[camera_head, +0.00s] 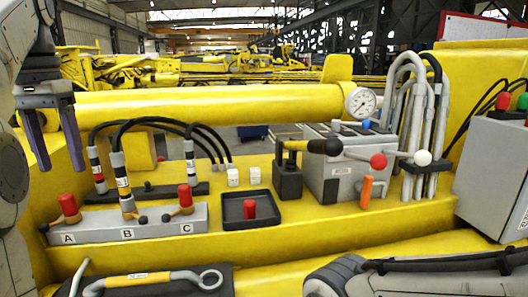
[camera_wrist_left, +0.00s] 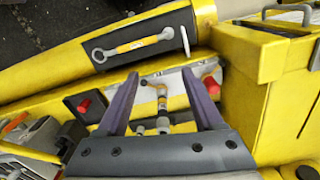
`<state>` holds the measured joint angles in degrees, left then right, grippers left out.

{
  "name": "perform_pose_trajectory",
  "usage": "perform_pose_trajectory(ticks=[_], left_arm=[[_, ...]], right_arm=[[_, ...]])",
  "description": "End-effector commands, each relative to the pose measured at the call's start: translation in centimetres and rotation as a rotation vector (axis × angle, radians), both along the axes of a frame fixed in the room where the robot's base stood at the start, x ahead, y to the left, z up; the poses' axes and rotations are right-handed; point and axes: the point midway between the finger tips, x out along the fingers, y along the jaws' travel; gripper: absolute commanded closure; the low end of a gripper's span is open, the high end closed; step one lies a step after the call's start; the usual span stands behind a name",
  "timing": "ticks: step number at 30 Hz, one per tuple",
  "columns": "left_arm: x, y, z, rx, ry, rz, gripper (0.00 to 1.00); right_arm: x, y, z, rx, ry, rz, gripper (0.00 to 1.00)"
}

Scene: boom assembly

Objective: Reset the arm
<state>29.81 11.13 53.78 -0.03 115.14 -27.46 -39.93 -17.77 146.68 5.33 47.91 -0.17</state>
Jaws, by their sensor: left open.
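My left gripper (camera_head: 64,167) hangs at the left edge of the head view, its two purple-grey fingers apart and pointing down, with nothing between them. It is left of and above the grey valve block (camera_head: 140,222) marked A, B and C. Red-capped fittings stand at A (camera_head: 69,204) and C (camera_head: 185,195); a hose fitting (camera_head: 122,180) stands at B. In the left wrist view the open fingers (camera_wrist_left: 160,73) point toward the block, with a fitting (camera_wrist_left: 162,100) showing between them in the picture. My right gripper is not in view.
A black tray (camera_head: 232,223) holds a red cap (camera_head: 249,209). A wrench-like tool (camera_head: 150,278) lies in front. A yellow boom (camera_head: 220,103) crosses behind.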

Motion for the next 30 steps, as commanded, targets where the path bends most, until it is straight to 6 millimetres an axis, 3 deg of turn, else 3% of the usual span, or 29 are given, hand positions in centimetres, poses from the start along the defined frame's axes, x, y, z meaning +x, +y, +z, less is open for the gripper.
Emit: perform_pose_trajectory(ticks=[11,17,23,26,30], left_arm=[[1.8,-3.5,-2.6,-0.005,-0.005,-0.069,0.31],[2.9,-7.0,-5.4,-0.012,-0.01,-0.133,0.31],[3.5,-12.4,-9.9,-0.022,-0.019,-0.224,0.31],[2.9,-16.3,-13.4,-0.03,-0.023,-0.289,0.31],[0.1,-22.9,-19.9,-0.048,-0.029,-0.404,0.31]], right_arm=[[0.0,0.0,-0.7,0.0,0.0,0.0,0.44],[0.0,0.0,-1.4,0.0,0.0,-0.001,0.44],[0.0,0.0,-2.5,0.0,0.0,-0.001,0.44],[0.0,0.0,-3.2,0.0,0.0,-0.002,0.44],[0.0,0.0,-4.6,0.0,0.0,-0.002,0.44]])
